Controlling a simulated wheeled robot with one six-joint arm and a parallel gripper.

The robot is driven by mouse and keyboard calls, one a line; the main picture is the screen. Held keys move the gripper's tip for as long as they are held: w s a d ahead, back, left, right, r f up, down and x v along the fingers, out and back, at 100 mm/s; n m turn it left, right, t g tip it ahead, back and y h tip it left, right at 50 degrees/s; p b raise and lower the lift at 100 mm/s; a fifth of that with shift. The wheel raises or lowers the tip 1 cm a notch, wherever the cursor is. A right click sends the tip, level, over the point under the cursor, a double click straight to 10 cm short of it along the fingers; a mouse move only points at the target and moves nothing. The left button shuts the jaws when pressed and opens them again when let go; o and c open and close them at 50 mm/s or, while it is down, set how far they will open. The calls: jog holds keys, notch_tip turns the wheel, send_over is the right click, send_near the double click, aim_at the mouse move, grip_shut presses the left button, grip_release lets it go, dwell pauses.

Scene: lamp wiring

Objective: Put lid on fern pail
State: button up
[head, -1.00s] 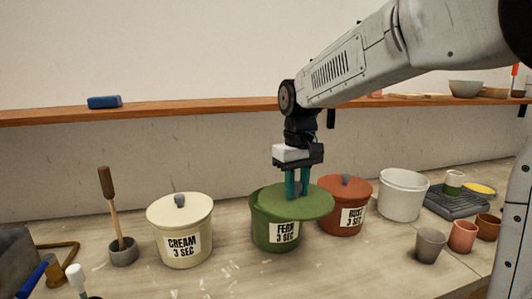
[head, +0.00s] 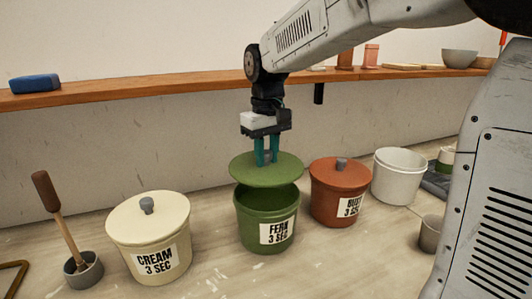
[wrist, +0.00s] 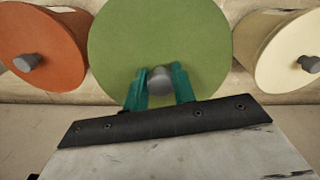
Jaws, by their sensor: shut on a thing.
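The fern pail (head: 266,222) is a green pail labelled "FERN 3 SEC", standing on the bench in the head view with its front opening visible. My gripper (head: 266,152) is shut on the grey knob of the green lid (head: 250,170). The lid is held level above the pail's rim, with a gap at the front, and lies a little toward the back. In the wrist view the lid (wrist: 160,35) fills the top middle, with its grey knob (wrist: 160,80) between the teal fingers. The pail is hidden behind the lid there.
The lidded cream pail (head: 150,240) stands left and the lidded rust pail (head: 338,195) close on the right. A white pail (head: 402,175) is further right. A brush in a grey pot (head: 83,275) stands far left. A wooden shelf (head: 180,90) runs along the wall behind.

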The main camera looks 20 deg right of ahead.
aim_at(267, 166)
jog(key=shift+s+f, duration=0.15)
jog(key=shift+f, duration=2.6)
jog(key=shift+f, duration=0.8)
jog(key=o, duration=1.1)
